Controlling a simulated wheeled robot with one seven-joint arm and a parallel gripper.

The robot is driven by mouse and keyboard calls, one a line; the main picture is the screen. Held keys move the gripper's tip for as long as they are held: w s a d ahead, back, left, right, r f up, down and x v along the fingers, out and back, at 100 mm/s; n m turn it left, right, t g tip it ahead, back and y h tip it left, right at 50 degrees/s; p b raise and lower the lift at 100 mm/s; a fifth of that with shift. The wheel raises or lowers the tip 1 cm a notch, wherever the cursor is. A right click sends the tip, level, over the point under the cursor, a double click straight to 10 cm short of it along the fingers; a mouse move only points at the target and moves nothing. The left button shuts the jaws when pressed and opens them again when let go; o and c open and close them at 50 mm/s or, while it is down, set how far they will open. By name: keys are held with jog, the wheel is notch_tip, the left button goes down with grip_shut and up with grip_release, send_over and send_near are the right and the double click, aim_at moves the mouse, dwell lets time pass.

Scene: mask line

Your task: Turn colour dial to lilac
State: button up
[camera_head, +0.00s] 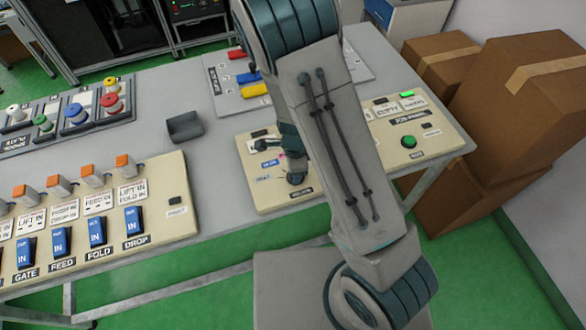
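A cream dial panel (275,199) lies on the grey bench at the centre, partly hidden behind my arm. Small colour labels show on it, one blue (269,163) and one pink beside it; their text is too small to read surely. My gripper (294,174) is over this panel, largely covered by my own forearm. A dark rounded part shows at its lower end, and I cannot tell whether that is the colour dial or a fingertip. The dial's pointer and setting are hidden. I cannot tell whether the fingers are open or shut.
A cream panel with several blue rocker switches (97,232) and orange-topped levers is at left. Red, blue, yellow and green buttons (76,114) sit behind it. A right-hand panel has a green button (408,141). Cardboard boxes (530,105) stand right of the bench.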

jog(key=o, duration=1)
jog(key=shift+s+d, duration=0.1)
jog(key=shift+s, duration=0.05)
jog(key=shift+r, duration=0.2)
notch_tip(320, 180, up, 13)
jog(key=p, duration=0.2)
jog(key=shift+r, duration=0.2)
